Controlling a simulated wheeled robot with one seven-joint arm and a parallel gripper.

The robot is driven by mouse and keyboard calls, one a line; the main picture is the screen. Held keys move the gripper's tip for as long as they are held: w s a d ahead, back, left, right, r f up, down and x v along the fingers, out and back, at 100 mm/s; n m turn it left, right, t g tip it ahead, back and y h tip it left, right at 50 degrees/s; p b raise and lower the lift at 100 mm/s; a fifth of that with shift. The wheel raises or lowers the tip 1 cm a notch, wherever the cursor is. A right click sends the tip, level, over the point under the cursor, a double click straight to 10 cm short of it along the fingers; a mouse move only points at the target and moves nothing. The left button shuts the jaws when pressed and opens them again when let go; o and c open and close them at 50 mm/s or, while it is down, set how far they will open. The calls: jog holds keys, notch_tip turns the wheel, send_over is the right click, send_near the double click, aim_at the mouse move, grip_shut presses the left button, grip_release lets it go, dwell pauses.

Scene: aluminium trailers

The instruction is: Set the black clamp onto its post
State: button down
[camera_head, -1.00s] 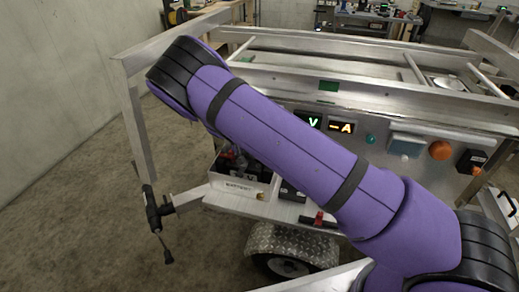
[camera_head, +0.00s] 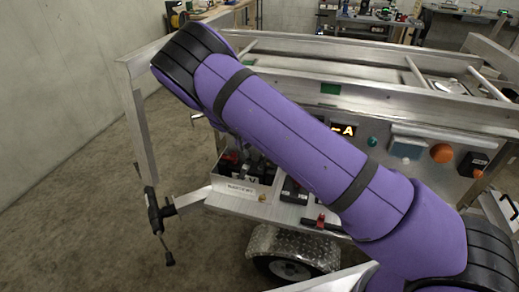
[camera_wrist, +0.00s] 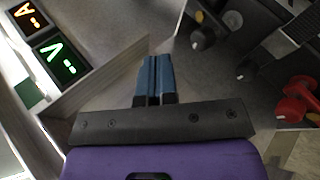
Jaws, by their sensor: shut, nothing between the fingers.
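My gripper (camera_wrist: 154,82) shows in the wrist view with its two blue fingers shut together and nothing between them. In the head view it is hidden behind my purple arm. I cannot make out the black clamp or its post for certain. A dark knob-like piece (camera_wrist: 203,38) lies beyond and right of the fingertips, apart from them. The battery box (camera_head: 238,191), an open tray with a printed label, stands below my arm in the head view. Dark parts and a bit of red show inside it, partly covered by the arm.
A red handle-like part (camera_head: 320,220) sits right of the box; a red part (camera_wrist: 297,100) shows at the wrist view's right. The panel carries lit displays (camera_head: 343,130) and an orange knob (camera_head: 441,153). A trailer frame rail (camera_head: 350,92) runs behind my arm. Floor at left is clear.

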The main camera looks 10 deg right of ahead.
jog(key=shift+w+d+r, duration=0.1)
jog(key=shift+d+r, duration=0.15)
jog(key=shift+r, duration=0.7)
jog(key=v, duration=1)
jog(key=shift+a, duration=0.1)
jog(key=shift+r, duration=0.15)
jog(key=s+d+r+y, duration=0.4)
jog(key=s+d+r, duration=0.35)
jog(key=r, duration=0.45)
jog(key=s+d+r+y, duration=0.4)
jog(key=s+d+r, duration=0.35)
jog(key=r, duration=0.45)
jog(key=s+d+r+t, duration=0.1)
jog(key=s+r+t, duration=0.2)
jog(key=s, duration=1)
jog(key=s+d+r+n+t+y, duration=0.1)
jog(key=s+d+r+t, duration=0.1)
jog(key=s, duration=1.2)
jog(key=shift+r+t, duration=0.5)
jog(key=shift+r, duration=0.1)
